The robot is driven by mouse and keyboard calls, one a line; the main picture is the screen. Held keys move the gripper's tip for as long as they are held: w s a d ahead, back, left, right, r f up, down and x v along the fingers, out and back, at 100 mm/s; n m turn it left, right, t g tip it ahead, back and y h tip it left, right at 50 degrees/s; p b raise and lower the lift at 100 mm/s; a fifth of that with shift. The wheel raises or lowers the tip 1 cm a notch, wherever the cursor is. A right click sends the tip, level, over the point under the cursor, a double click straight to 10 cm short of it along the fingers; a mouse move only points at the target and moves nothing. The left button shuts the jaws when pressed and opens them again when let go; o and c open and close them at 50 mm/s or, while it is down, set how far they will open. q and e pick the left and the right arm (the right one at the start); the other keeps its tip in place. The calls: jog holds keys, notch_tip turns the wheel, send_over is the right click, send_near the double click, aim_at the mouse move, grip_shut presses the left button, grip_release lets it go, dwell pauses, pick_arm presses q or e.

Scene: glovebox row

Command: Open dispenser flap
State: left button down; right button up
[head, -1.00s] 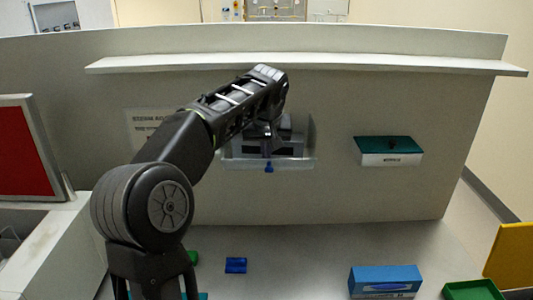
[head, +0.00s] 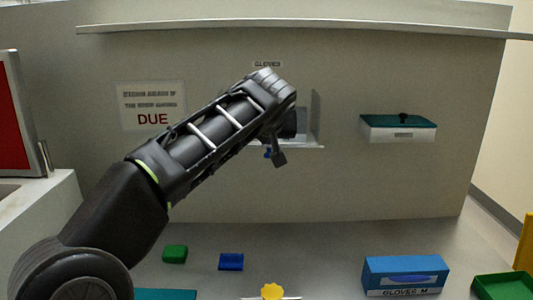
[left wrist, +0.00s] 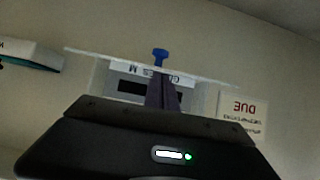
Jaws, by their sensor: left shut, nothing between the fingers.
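The glove dispenser is on the back panel, under a small GLOVES label (head: 267,64); my left arm covers much of it in the head view. Its clear side (head: 315,115) and pale lower edge (head: 308,146) show. A blue tab (head: 267,154) sits at the front of the flap; it also shows in the left wrist view (left wrist: 160,56), upside down. My left gripper (head: 280,158) is shut and empty, just right of the tab in the head view. In the wrist view its fingers (left wrist: 161,90) point toward the tab; contact and how far the flap is open cannot be told.
A white box with a green lid (head: 398,122) hangs at right. A long shelf (head: 300,26) runs above. On the bench lie a blue glove box (head: 405,272), a green tray (head: 505,288), a green block (head: 174,254) and a blue block (head: 231,262). A red panel (head: 12,115) stands left.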

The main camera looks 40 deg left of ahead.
pick_arm(q)
jog(key=shift+s+d+f+b, duration=0.1)
jog(key=shift+d+f+b, duration=0.05)
jog(key=shift+f+b, duration=0.3)
pick_arm(e)
jog(key=shift+f, duration=0.75)
pick_arm(q)
jog(key=shift+r, duration=0.1)
